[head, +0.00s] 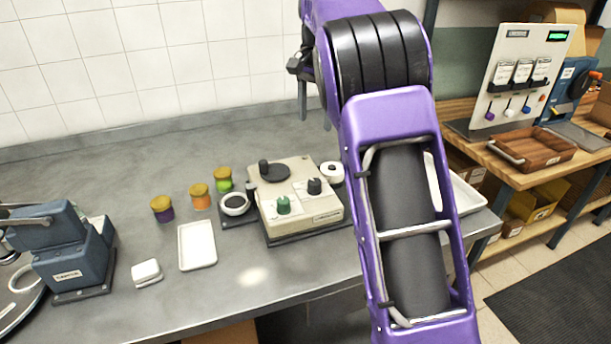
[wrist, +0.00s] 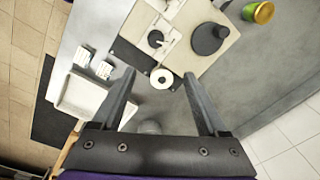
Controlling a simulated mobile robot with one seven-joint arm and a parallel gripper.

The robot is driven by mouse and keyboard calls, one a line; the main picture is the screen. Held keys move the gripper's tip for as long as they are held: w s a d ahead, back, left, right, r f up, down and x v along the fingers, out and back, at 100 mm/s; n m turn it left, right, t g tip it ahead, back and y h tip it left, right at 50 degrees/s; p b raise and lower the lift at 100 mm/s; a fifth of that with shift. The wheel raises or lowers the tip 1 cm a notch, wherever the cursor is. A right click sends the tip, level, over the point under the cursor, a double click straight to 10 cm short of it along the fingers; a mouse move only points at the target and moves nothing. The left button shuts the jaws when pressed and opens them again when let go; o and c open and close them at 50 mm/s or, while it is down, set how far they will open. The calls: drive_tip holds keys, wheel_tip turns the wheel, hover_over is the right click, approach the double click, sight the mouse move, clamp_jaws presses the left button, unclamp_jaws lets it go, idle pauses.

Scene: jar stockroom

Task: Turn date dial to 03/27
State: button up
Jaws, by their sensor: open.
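A beige machine (head: 305,205) stands on the grey bench in the head view. On it are a green knob (head: 283,205), a dark knob (head: 314,186) and a flat black disc (head: 275,172) with an upright peg. No date marking is readable, so I cannot tell which is the date dial. In the wrist view the machine (wrist: 222,52) lies beyond my fingertips, with the black disc (wrist: 208,39) and a dark knob (wrist: 155,39). My gripper (wrist: 158,76) is open and empty. A white roll (wrist: 162,78) appears between its fingertips, apparently below them.
Several lidded jars (head: 200,196), a white tray (head: 197,245) and a blue device (head: 70,255) stand left of the machine. A wooden shelf with a brown tray (head: 533,147) is at the right. My purple arm hides part of the bench.

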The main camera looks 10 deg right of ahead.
sight(315, 181)
drive_tip(key=shift+g, duration=0.3)
wheel_tip(315, 181, down, 19)
drive_tip(key=shift+s+d+r+b, duration=0.1)
drive_tip(key=shift+b, duration=1.05)
drive_tip(key=shift+c, duration=0.3)
clamp_jaws()
